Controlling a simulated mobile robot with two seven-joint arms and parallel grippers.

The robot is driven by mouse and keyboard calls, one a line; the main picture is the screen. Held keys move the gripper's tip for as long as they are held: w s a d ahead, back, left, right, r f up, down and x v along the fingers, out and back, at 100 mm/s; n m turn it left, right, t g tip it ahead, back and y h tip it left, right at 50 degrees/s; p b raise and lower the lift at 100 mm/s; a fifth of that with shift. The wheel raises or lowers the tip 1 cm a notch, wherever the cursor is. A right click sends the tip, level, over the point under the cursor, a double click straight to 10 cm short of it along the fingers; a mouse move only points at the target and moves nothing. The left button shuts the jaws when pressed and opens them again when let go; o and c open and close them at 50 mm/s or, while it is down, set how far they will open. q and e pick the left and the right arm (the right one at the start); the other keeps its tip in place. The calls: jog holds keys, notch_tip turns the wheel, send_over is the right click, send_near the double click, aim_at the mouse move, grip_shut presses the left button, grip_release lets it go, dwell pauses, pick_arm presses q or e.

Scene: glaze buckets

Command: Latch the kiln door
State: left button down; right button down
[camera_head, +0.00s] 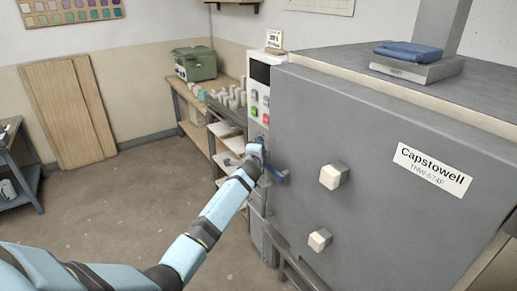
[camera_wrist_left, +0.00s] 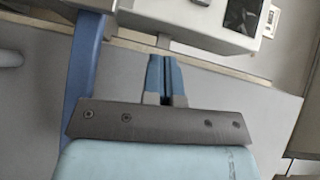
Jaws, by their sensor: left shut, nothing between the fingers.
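The kiln door (camera_head: 350,135) is a large grey panel labelled Capstowell, and it looks closed against the kiln body. A blue latch handle (camera_head: 279,175) shows at the door's left edge, partly hidden by my left wrist. In the left wrist view the blue bar (camera_wrist_left: 84,70) runs down the left side, beside my fingers, and its lower end is hidden behind the gripper body. My left gripper (camera_head: 260,142) is at the door's left edge. Its blue fingers (camera_wrist_left: 164,75) are together and empty, apart from the bar. My right gripper is out of view.
A control panel (camera_head: 260,90) with green and red buttons stands left of the door. Two pale blocks (camera_head: 331,176) stick out of the door. A scale with a folded blue cloth (camera_head: 410,52) sits on the kiln top.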

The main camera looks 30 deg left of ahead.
pick_arm(q)
jog(key=shift+w+a+f+n+g+p, duration=0.25)
jog(key=shift+a+f+g, duration=0.1)
jog(key=shift+f, duration=0.35)
jog(key=shift+w+a+f+n+g+p, duration=0.2)
jog(key=shift+a+f+g, duration=0.1)
jog(key=shift+f, duration=0.4)
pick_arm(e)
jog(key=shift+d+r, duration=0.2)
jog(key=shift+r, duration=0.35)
